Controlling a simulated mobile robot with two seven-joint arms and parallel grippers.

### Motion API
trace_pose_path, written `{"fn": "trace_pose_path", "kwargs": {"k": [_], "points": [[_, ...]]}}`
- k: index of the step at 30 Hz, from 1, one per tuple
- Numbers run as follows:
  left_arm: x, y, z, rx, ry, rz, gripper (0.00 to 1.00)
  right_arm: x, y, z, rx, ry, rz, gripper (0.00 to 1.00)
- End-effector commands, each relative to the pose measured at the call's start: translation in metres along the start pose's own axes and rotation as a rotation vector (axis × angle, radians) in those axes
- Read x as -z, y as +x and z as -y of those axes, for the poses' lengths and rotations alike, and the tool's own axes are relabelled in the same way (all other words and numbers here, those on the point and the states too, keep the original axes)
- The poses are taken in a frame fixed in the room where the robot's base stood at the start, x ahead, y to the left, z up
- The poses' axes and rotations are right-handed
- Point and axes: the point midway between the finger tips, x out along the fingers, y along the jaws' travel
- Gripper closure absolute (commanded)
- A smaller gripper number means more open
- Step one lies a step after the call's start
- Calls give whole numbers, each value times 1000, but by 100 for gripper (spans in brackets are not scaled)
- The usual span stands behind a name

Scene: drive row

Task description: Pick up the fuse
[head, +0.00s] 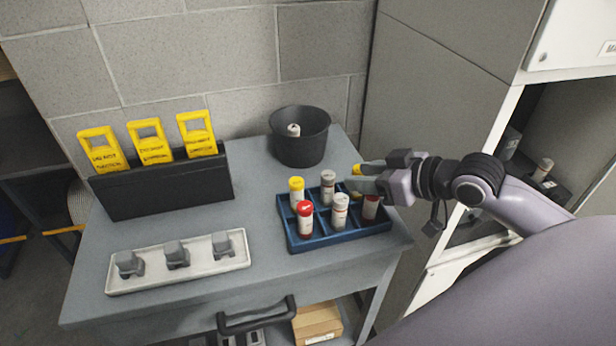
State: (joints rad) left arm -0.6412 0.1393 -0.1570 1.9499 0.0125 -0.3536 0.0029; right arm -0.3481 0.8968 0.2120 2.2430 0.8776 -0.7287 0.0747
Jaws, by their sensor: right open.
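Several cylindrical fuses stand upright in a blue compartment tray (335,238) on the grey cart top. In front are a red-capped fuse (304,220), a grey-capped fuse (340,212) and a red fuse (370,207) at the right, partly covered by my gripper. Behind are a yellow-capped fuse (297,190), a grey-capped fuse (327,187) and a yellow top (357,170) mostly hidden by the gripper. My right gripper (362,178) is open at the tray's right back, its fingers over that corner. Contact cannot be told. My left gripper is out of view.
A black bin (300,150) holding a pale fuse (293,130) stands behind the tray. A black holder (165,187) with yellow tags and a white tray (180,275) with grey blocks are left. An open cabinet (500,130) at right holds another fuse (543,169).

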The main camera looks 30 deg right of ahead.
Motion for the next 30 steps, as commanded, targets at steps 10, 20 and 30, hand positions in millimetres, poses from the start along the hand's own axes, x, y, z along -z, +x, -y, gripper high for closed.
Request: {"fn": "trace_pose_path", "kwargs": {"k": [10,20,30], "points": [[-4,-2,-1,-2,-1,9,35,0,9,0,0,3,-2,56],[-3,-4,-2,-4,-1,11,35,1,28,1,-1,2,-2,56],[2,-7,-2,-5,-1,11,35,0,66,3,-1,4,-1,56]]}}
